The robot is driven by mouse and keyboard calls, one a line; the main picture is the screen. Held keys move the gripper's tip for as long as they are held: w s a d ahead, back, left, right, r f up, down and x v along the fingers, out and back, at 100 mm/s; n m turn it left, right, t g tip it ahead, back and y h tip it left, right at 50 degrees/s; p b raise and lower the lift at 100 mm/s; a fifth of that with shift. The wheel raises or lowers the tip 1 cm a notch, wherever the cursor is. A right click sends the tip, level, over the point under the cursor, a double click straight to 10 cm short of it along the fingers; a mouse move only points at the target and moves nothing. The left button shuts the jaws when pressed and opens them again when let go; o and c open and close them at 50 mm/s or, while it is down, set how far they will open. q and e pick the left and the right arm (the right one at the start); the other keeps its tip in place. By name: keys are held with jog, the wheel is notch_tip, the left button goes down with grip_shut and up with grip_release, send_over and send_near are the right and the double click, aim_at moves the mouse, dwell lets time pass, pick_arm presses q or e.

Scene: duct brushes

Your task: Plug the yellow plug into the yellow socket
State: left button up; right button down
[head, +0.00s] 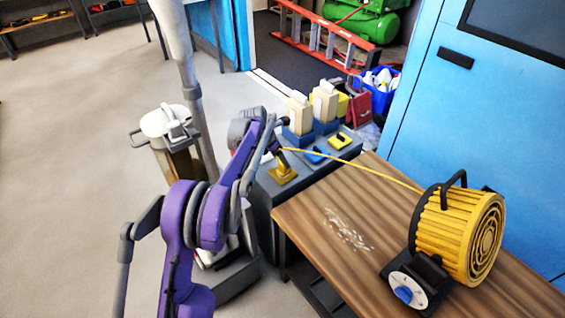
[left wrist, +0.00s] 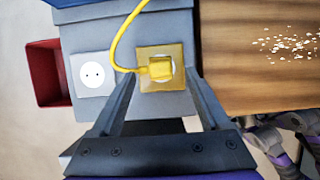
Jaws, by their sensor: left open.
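The yellow socket (left wrist: 176,49) is a square yellow plate on the top of a grey box. The yellow plug (left wrist: 160,68) is over the middle of its white round face, with the yellow cable (left wrist: 117,45) coming off its left side. I cannot tell whether the plug is fully seated. My left gripper (left wrist: 160,80) is open, with one finger on each side of the plug and clear gaps between. In the head view the left gripper (head: 279,153) is just above the yellow socket (head: 283,175), and the arm partly hides it. My right gripper is not visible.
A white socket (left wrist: 95,74) is left of the yellow one, and a red bin (left wrist: 46,75) stands beyond. The wooden table (head: 330,205) adjoins the box and bears a yellow drum-shaped device (head: 455,235). Other blocks (head: 325,103) stand farther back on the box.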

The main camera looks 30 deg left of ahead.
pick_arm(q)
jog(key=v, duration=0.6)
jog(key=shift+p, duration=0.3)
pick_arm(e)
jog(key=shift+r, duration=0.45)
pick_arm(q)
jog(key=s+d+r+m+y, duration=0.1)
jog(key=s+d+r+m, duration=0.1)
jog(key=s+d+m, duration=0.6)
jog(key=s+d+r+m, duration=0.3)
jog(key=s+d+m, duration=0.5)
jog(key=s, duration=0.1)
jog(key=s+d+f+m, duration=0.3)
jog(key=s+m, duration=0.5)
jog(key=s, duration=0.2)
jog(key=s+d+f+m, duration=0.3)
jog(key=s+f+m, duration=0.1)
jog(key=s+m, duration=0.4)
notch_tip(320, 180, up, 14)
jog(key=t+p, duration=0.1)
jog(key=p, duration=1.2)
jog(key=shift+w+d+y, duration=0.2)
jog(key=shift+w+y, duration=0.05)
jog(key=shift+y, duration=0.15)
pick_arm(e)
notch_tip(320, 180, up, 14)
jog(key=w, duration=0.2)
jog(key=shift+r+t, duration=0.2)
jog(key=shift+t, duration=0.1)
